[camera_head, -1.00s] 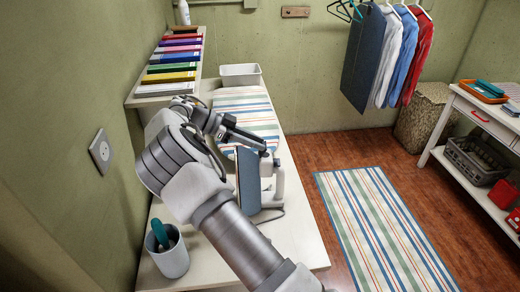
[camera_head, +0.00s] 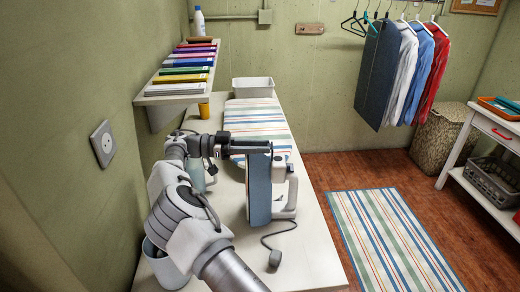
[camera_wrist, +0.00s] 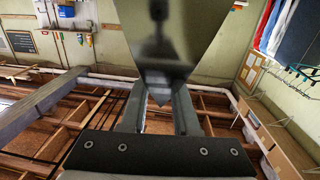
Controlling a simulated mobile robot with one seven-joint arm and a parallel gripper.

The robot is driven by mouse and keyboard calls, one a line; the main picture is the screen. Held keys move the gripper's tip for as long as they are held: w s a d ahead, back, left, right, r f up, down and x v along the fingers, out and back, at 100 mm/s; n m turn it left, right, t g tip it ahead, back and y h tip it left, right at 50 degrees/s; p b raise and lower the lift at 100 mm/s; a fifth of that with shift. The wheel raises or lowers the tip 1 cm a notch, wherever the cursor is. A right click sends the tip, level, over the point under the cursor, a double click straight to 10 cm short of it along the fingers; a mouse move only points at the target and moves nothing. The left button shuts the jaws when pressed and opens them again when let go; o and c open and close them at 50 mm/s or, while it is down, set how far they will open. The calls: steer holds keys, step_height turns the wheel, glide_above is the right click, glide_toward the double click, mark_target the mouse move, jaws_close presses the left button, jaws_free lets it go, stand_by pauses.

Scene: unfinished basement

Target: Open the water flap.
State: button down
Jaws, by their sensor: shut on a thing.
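The iron (camera_head: 259,192) stands upright on the white table, its blue soleplate facing the near left and its white handle on the right. In the head view my gripper (camera_head: 266,149) reaches across from the left to the iron's top end. In the wrist view a grey, pointed part of the iron (camera_wrist: 165,62) comes down between my two fingers, and they are closed on it. I cannot make out the water flap, or whether it is open; the fingers and the iron's body hide that area.
The iron's cord and plug (camera_head: 275,258) lie on the table (camera_head: 310,262). A striped ironing pad (camera_head: 255,115) and a white bin (camera_head: 253,87) are behind. A grey cup (camera_head: 165,265) is beside my arm. The table's right side has free room.

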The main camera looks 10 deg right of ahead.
steer(key=c, duration=0.6)
jaws_free()
steer(key=shift+c, duration=0.2)
steer(key=shift+a, duration=0.2)
